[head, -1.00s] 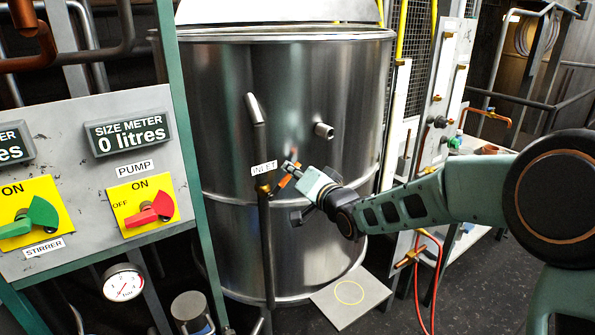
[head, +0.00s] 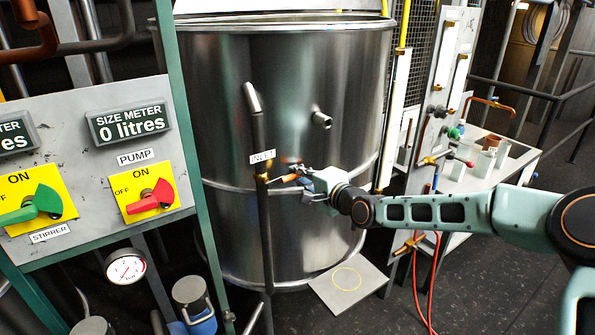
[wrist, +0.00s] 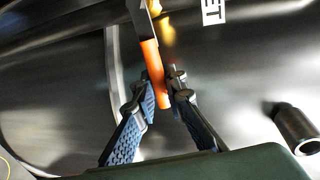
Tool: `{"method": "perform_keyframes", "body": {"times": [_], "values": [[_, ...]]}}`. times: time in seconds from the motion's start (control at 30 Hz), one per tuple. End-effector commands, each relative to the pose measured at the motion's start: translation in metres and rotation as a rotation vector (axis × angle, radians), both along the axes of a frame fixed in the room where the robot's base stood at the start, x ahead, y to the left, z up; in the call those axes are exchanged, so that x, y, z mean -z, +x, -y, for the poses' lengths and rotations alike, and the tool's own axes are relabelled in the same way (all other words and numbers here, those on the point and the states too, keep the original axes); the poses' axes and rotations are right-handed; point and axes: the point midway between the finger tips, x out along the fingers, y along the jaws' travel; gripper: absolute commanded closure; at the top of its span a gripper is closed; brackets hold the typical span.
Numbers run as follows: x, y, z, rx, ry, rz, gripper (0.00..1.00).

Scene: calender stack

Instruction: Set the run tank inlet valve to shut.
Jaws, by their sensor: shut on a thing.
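The run tank (head: 290,90) is a large steel drum. A dark inlet pipe (head: 262,225) with a white INLET label (head: 262,157) runs up its front. The inlet valve has a brass body (head: 262,178) on this pipe, just below the label. Its orange lever (head: 283,178) points out to the right, close to level and across the pipe. My gripper (head: 298,177) is at the lever's free end. In the wrist view the orange lever (wrist: 152,68) runs down between the fingers of my gripper (wrist: 163,92), which are shut on its end.
A short pipe stub (head: 321,119) sticks out of the tank above my gripper. A control panel (head: 75,100) with a red pump switch (head: 150,198) stands at the left. A bench (head: 485,165) with beakers stands at the right. A grey plate (head: 330,292) lies below.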

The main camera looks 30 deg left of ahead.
Motion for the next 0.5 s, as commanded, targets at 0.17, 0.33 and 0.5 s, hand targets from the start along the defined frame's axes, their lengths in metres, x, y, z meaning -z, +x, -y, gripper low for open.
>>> {"method": "perform_keyframes", "body": {"times": [0.17, 0.33, 0.5], "values": [[0.0056, 0.0006, 0.0005, 0.001, 0.023, -0.055, 1.00], [0.0074, 0.0000, 0.0000, 0.000, 0.030, -0.076, 1.00], [0.0078, -0.0004, -0.0001, 0.000, 0.032, -0.080, 1.00]]}}
